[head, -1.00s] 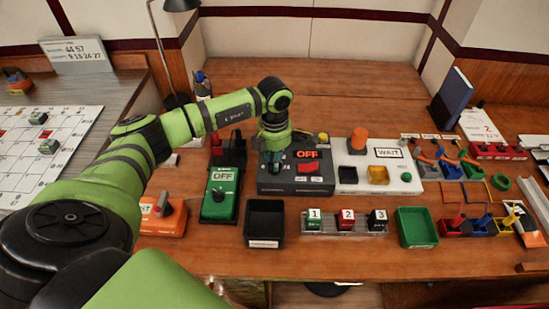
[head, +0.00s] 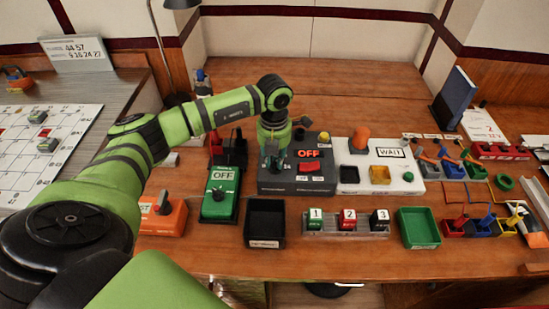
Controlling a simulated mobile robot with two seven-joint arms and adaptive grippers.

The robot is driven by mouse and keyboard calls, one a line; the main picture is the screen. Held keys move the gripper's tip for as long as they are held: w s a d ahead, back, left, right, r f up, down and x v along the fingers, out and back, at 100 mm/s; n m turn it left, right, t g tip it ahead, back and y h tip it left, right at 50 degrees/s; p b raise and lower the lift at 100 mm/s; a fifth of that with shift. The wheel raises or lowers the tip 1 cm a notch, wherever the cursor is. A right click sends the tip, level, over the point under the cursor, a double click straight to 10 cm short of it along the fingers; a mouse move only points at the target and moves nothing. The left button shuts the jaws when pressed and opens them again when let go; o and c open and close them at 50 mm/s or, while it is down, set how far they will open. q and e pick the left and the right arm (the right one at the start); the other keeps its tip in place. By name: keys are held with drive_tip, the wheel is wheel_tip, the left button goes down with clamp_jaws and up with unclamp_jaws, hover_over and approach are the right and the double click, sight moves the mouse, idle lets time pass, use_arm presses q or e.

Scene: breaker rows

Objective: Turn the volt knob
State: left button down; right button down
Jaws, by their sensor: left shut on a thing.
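A dark grey box (head: 292,183) stands mid-table with an OFF display (head: 306,154) and a red rocker switch (head: 311,167). My left gripper (head: 275,164) points down over the left half of this box. Its fingers are shut on a knob there, taken as the volt knob, which the fingers mostly hide. I cannot read a volt label or the knob's angle. My right gripper is not in view.
A green box (head: 219,205) marked OFF, with its own dark knob, stands just left. A white WAIT panel (head: 402,172) with an orange knob is on the right. A black tray (head: 265,231), numbered blocks and a green tray (head: 418,241) lie in front.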

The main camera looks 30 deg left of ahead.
sight(275, 163)
use_arm(q)
drive_tip(key=n, duration=0.6)
drive_tip(key=shift+s+r+n, duration=0.1)
drive_tip(key=shift+r+n, duration=0.05)
drive_tip(key=shift+n, duration=0.15)
drive_tip(key=n+p, duration=0.1)
drive_tip(key=n, duration=0.5)
drive_tip(key=n+p, duration=0.1)
drive_tip(key=n, duration=0.3)
drive_tip(key=shift+d+n+p, duration=0.1)
drive_tip(key=shift+n+p, duration=0.2)
drive_tip(key=shift+n, duration=0.1)
drive_tip(key=n+p, duration=0.1)
drive_tip(key=n, duration=0.3)
drive_tip(key=shift+n, duration=0.3)
drive_tip(key=c, duration=1.2)
unclamp_jaws()
drive_tip(key=shift+d, duration=0.1)
drive_tip(key=shift+o, duration=0.4)
drive_tip(key=shift+s, duration=0.1)
wheel_tip(275, 163, up, 12)
